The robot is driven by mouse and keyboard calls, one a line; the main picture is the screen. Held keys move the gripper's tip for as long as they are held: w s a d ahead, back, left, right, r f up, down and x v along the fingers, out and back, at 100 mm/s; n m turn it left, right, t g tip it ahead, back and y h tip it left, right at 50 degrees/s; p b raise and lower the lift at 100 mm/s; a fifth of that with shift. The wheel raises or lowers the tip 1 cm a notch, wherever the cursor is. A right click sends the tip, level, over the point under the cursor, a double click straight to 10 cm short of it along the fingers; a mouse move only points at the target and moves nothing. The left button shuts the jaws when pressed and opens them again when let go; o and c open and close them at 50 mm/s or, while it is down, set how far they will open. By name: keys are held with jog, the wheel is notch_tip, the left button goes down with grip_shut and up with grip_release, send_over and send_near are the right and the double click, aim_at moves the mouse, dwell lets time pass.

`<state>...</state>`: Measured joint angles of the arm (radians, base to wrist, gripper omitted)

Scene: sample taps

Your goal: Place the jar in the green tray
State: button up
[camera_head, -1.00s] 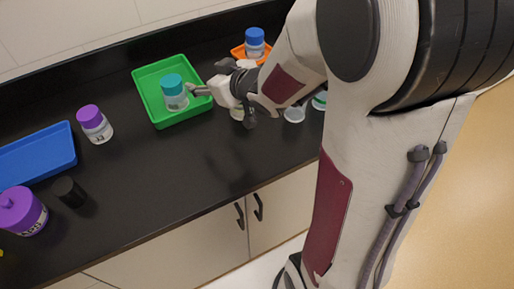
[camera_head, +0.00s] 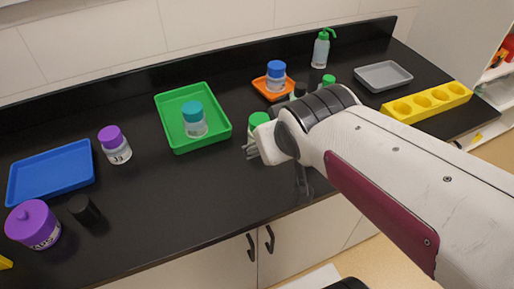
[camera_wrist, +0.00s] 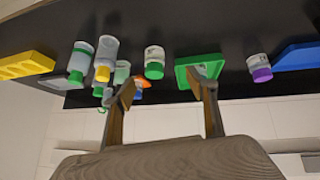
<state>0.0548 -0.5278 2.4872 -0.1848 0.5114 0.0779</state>
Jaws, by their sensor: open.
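A clear jar with a teal lid (camera_head: 194,120) stands upright inside the green tray (camera_head: 217,139) in the head view. The green tray (camera_wrist: 183,77) also shows in the wrist view, partly behind one of my fingers. My gripper (camera_head: 250,150) is to the right of the tray, apart from the jar, and largely hidden by my own arm in the head view. In the wrist view my gripper (camera_wrist: 163,93) has its two fingers spread wide with nothing between them. A jar with a green lid (camera_head: 259,121) stands close behind my gripper.
An orange tray (camera_head: 290,94) with a blue-lidded jar (camera_head: 276,76) is behind. A purple-lidded jar (camera_head: 115,145), blue tray (camera_head: 50,173), purple container (camera_head: 33,224) and black cylinder (camera_head: 84,210) are left. A yellow rack (camera_head: 428,102) and grey tray (camera_head: 383,76) are right. The front middle counter is clear.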

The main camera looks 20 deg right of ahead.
jog(key=s+a+g+y, duration=0.1)
jog(key=s+a, duration=0.3)
jog(key=s, duration=0.6)
jog(key=shift+f+g, duration=0.2)
jog(key=shift+g, duration=0.3)
